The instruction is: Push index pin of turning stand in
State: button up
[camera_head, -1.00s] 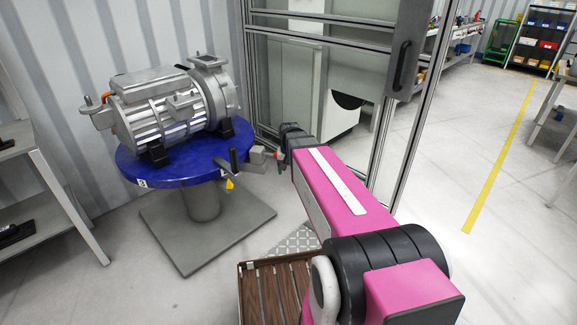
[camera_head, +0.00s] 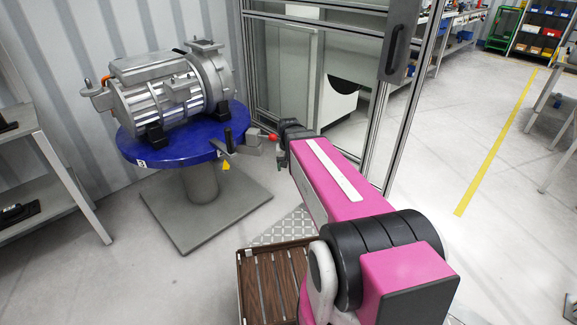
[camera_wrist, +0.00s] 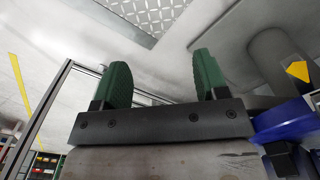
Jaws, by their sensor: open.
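The turning stand has a round blue table (camera_head: 180,155) on a grey pedestal. At its right rim are a grey bracket block (camera_head: 254,139) and a red knob (camera_head: 273,136), which looks like the index pin's end. My gripper (camera_head: 281,154) is just right of the knob, mostly hidden by my arm's dark end; I cannot tell whether it touches. In the wrist view my gripper (camera_wrist: 160,78) has two green fingers wide apart with nothing between them. The blue table (camera_wrist: 280,122) shows at the right there; the knob does not show.
A grey motor (camera_head: 165,90) sits on the blue table. A black handle (camera_head: 229,140) and a yellow pointer (camera_head: 226,165) are at its front rim. A glass-panelled frame (camera_head: 400,90) stands close behind my arm. A slatted wooden pallet (camera_head: 265,285) lies below. A shelf (camera_head: 40,190) stands left.

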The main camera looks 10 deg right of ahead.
aim_at(273, 137)
jog(key=shift+n, duration=0.9)
jog(key=s+f, duration=0.1)
jog(key=s, duration=0.2)
jog(key=s+f, duration=0.1)
jog(key=s, duration=0.2)
jog(key=s+f, duration=0.1)
jog(key=s, duration=0.2)
jog(key=c, duration=0.3)
jog(key=shift+m+t+y, duration=0.3)
jog(key=shift+t+y, duration=0.1)
jog(key=shift+t, duration=0.3)
jog(key=w, duration=0.6)
jog(key=shift+w+d+r, duration=0.1)
jog(key=shift+w+d, duration=0.1)
jog(key=shift+d, duration=0.15)
grip_shut()
jog(key=w+d+r+m+t+y, duration=0.1)
jog(key=w+d+r+m+t, duration=0.2)
jog(key=w, duration=0.8)
jog(key=w+d+r+t+y, duration=0.15)
jog(key=w+d+r, duration=0.25)
jog(key=w, duration=0.8)
jog(key=w+a+f, duration=0.6)
jog(key=w+f, duration=0.1)
jog(key=shift+f+t, duration=0.3)
jog(key=shift+t, duration=0.15)
